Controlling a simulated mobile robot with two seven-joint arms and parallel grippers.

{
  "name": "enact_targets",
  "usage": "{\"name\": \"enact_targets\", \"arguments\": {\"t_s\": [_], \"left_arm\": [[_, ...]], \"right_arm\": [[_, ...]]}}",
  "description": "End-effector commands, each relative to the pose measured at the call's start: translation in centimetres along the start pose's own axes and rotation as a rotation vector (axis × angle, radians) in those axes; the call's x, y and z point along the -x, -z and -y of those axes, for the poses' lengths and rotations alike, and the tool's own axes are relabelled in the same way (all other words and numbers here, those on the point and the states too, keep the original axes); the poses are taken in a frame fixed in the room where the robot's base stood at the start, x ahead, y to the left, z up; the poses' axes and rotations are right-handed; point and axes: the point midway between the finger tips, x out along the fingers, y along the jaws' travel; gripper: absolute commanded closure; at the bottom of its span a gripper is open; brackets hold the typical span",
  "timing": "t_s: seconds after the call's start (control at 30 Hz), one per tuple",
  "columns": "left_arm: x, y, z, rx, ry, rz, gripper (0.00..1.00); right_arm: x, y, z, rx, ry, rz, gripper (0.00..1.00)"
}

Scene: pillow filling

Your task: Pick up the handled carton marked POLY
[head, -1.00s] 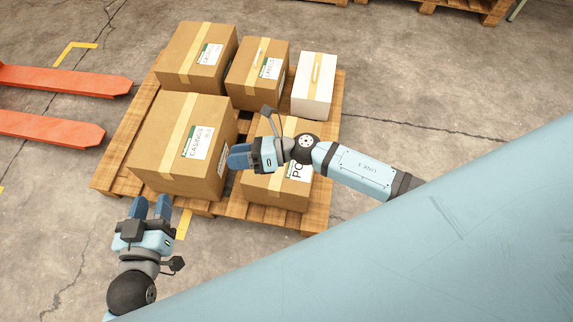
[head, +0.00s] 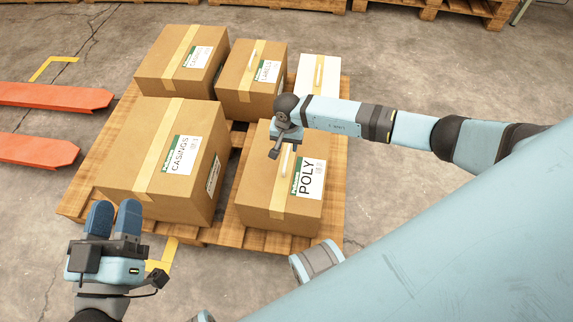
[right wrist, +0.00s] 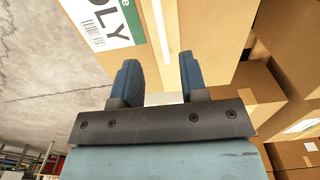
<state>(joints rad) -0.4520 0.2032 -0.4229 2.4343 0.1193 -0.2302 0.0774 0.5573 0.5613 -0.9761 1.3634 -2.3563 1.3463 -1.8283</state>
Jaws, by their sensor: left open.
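The POLY carton (head: 255,180) is a brown box at the front right of the pallet, with a tape strip and a white label reading POLY. A pale handle (head: 285,160) stands on its top. My left gripper (head: 114,205) is open and empty, left of and nearer than the pallet.
The wooden pallet (head: 228,236) also bears a large CASINGS carton (head: 135,150) left of the POLY carton, two brown cartons (head: 172,55) (head: 238,75) behind and a white handled carton (head: 310,68). Orange forks (head: 50,97) lie at left. Bare floor is at right.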

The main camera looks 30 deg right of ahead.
Motion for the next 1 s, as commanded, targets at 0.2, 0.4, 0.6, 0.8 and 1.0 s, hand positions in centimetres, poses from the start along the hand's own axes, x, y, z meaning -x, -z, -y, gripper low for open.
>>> {"name": "enact_targets", "arguments": {"t_s": [0.2,0.4,0.6,0.8,1.0], "left_arm": [[0.1,-1.5,0.3,0.002,-0.003,0.046,0.57],[0.1,-2.9,0.5,0.003,-0.006,0.084,0.57],[0.3,-5.0,0.8,0.005,-0.013,0.158,0.57],[0.4,-5.4,0.8,0.007,-0.015,0.181,0.57],[0.4,-5.3,0.8,0.007,-0.015,0.18,0.57]], "right_arm": [[-3.0,0.0,0.0,-0.002,0.001,0.002,0.6],[-5.0,0.0,0.1,-0.003,0.002,0.005,0.6],[-7.9,0.2,0.2,-0.002,0.002,0.004,0.6],[-8.5,0.3,0.2,-0.002,0.003,0.003,0.6],[-8.4,0.3,0.2,-0.002,0.002,0.002,0.72]]}}
